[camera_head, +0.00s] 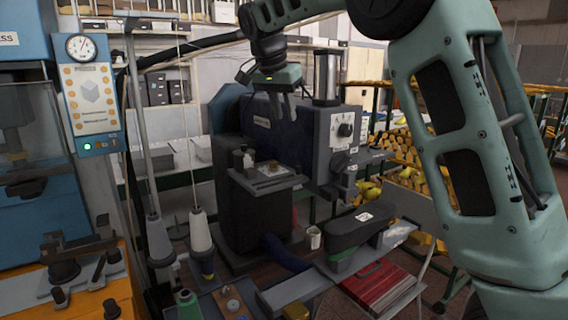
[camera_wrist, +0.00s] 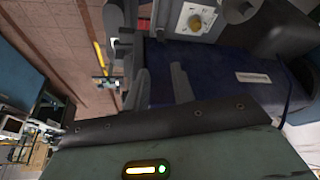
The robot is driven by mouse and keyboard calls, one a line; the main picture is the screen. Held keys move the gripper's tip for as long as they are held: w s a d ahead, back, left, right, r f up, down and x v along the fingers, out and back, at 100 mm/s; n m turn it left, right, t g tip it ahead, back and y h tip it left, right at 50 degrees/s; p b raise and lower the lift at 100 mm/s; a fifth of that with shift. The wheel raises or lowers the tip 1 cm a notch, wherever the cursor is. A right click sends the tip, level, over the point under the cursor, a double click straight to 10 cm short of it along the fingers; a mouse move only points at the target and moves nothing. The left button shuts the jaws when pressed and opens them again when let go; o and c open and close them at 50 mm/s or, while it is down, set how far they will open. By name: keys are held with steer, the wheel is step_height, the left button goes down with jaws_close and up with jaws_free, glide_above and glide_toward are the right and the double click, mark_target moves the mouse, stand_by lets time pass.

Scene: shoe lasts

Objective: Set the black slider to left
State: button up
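The dark blue machine (camera_head: 262,122) stands in the middle of the head view, with a grey control panel (camera_head: 343,142) on its right side. The panel carries a round dial (camera_head: 345,130) and small dark controls below it. I cannot single out the black slider or its position in either view. My gripper (camera_head: 282,108) hangs in front of the upper blue body, with its fingers pointing down. In the wrist view my gripper (camera_wrist: 160,84) shows two fingers apart with nothing between them, over the blue body (camera_wrist: 215,72). The white dial plate (camera_wrist: 196,20) is at the top there.
A grey work plate (camera_head: 268,178) juts from the machine's front. Thread cones (camera_head: 200,232) and upright rods stand left of it. A blue box with a gauge (camera_head: 82,48) is at the left. Racks of yellow lasts (camera_head: 410,165) stand behind at the right.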

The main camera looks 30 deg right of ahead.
mark_target(298, 166)
steer(key=p+x, duration=0.4)
steer(key=x, duration=1.3)
steer(key=shift+w+f, duration=0.1)
